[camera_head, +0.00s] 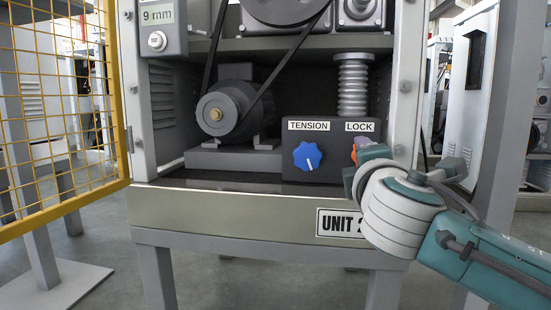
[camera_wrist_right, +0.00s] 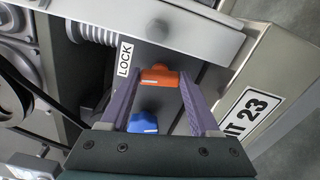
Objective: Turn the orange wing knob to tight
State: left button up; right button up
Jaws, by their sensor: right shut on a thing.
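The orange wing knob (camera_wrist_right: 160,76) sits between the fingertips of my right gripper (camera_wrist_right: 160,80) in the right wrist view, and the gripper is shut on it. In the head view only a sliver of the orange wing knob (camera_head: 354,154) shows below the LOCK label (camera_head: 360,127); my right gripper (camera_head: 362,150) and wrist hide most of it. The LOCK label also shows in the right wrist view (camera_wrist_right: 125,59). I cannot make out a tight mark or the knob's exact angle. My left gripper is not in view.
A blue TENSION knob (camera_head: 307,156) is on the same dark box, left of the orange knob. A motor with a belt (camera_head: 228,108) stands further left. A yellow mesh guard (camera_head: 60,110) is at the left edge. The cabinet post (camera_head: 407,85) rises close to my right wrist.

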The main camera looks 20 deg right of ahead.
jog(key=shift+f+m, duration=0.1)
jog(key=shift+m, duration=1)
jog(key=o, duration=1.1)
jog(key=shift+s+a, duration=0.15)
jog(key=shift+s, duration=0.05)
jog(key=p+v, duration=0.4)
jog(key=v, duration=0.5)
jog(key=shift+s+a, duration=0.1)
jog(key=shift+s, duration=0.2)
